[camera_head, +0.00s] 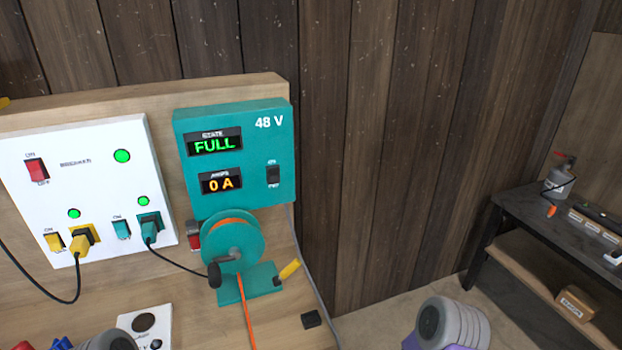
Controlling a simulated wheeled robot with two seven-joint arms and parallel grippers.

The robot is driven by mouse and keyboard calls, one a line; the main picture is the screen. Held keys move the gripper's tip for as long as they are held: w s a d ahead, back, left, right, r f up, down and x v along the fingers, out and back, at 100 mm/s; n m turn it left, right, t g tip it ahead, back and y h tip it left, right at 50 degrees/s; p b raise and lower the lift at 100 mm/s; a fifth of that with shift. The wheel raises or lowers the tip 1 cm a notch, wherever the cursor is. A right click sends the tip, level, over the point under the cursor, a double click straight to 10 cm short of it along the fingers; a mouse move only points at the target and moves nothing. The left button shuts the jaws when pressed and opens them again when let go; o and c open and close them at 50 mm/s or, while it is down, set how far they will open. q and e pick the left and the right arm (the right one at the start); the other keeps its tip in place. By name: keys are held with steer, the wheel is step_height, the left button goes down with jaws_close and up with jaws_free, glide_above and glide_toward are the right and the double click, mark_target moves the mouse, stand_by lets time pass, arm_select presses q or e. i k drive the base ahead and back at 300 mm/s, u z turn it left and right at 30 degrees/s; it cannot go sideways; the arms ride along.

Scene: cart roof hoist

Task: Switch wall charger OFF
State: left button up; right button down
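The wall charger (238,150) is a teal box marked 48 V on a wooden backboard. Its state display (214,142) is lit and reads FULL in green. Its amps display (221,182) is lit and reads 0 A in orange. A small black rocker switch (273,175) sits at the right of its face, with small labels above and below. Which way the rocker is tipped is too small to tell. Grey rounded links of my arms show at the bottom edge, left and right of the middle. Neither gripper's fingers are in view, and nothing touches the charger.
A white breaker panel (95,135) at left has a red switch (36,169), yellow and teal plugs, and lit green lamps. A teal reel (233,243) with an orange cord stands below the charger. A dark bench (545,225) stands at right. The space before the charger face is clear.

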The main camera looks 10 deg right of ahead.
mark_target(273, 175)
steer(key=z, duration=0.7)
steer(key=k, duration=0.75)
steer(key=u, duration=0.55)
steer(key=i, duration=1)
